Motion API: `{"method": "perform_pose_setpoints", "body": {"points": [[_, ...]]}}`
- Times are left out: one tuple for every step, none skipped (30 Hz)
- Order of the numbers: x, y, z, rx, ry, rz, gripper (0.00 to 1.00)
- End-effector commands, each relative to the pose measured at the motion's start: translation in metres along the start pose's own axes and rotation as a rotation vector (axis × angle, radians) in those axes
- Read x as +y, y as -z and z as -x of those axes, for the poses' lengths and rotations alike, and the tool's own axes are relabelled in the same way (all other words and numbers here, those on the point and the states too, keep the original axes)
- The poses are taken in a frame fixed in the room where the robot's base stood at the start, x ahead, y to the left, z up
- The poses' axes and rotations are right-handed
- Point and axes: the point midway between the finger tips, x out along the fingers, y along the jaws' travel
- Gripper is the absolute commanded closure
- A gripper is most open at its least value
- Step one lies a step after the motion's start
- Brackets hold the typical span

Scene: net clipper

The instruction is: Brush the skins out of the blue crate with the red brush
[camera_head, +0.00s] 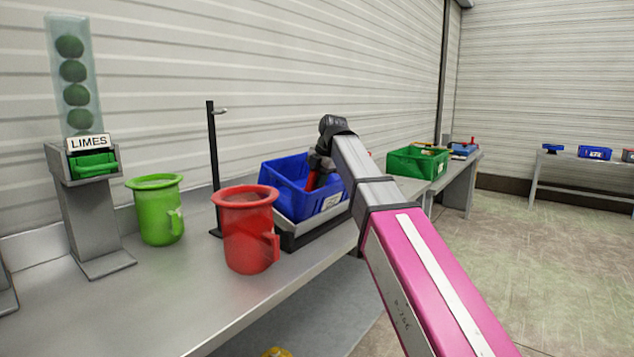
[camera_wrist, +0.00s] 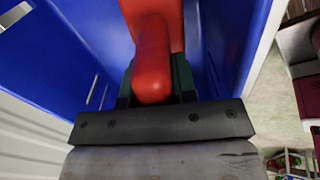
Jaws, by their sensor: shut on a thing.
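The blue crate (camera_head: 288,190) stands in a grey tray on the metal bench, with a white label on its front. My gripper (camera_head: 318,172) reaches down into it in the head view, mostly hidden by my arm. In the wrist view the red brush (camera_wrist: 153,70) shows its rounded handle end between my jaws (camera_wrist: 154,92), which are shut on it. The crate's blue walls (camera_wrist: 50,60) rise on both sides of it in that view. The brush's bristles and any skins on the crate floor are hidden.
A red jug (camera_head: 247,235) stands in front of the crate and a green jug (camera_head: 157,212) to its left. A black post (camera_head: 214,160) rises behind the red jug. A lime dispenser (camera_head: 85,150) is at far left. A green crate (camera_head: 412,163) sits at right.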

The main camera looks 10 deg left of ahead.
Motion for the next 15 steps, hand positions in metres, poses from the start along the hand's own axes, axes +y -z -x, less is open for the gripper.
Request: {"method": "perform_pose_setpoints", "body": {"points": [[0.001, 0.000, 0.005, -0.001, -0.001, 0.000, 0.97], [0.001, 0.000, 0.008, -0.001, -0.001, 0.000, 0.97], [0.001, 0.000, 0.012, -0.001, -0.001, 0.000, 0.97], [0.001, 0.000, 0.015, -0.001, -0.001, 0.000, 0.97], [0.001, -0.001, 0.017, -0.001, -0.001, 0.000, 0.97], [0.001, -0.001, 0.021, -0.002, -0.002, 0.000, 0.97], [0.001, -0.001, 0.023, -0.002, -0.002, 0.000, 0.97], [0.001, -0.001, 0.026, -0.002, -0.002, 0.000, 0.97], [0.001, -0.001, 0.029, -0.002, -0.002, 0.000, 0.97], [0.001, -0.001, 0.032, -0.002, -0.001, 0.000, 0.97], [0.001, -0.001, 0.034, -0.002, -0.001, 0.000, 0.97], [0.001, -0.001, 0.038, -0.002, -0.001, 0.000, 0.97], [0.001, -0.001, 0.041, -0.002, -0.001, 0.000, 0.97], [0.001, -0.001, 0.043, -0.002, -0.001, 0.000, 0.97], [0.001, -0.001, 0.046, -0.002, -0.002, 0.000, 0.97]]}}
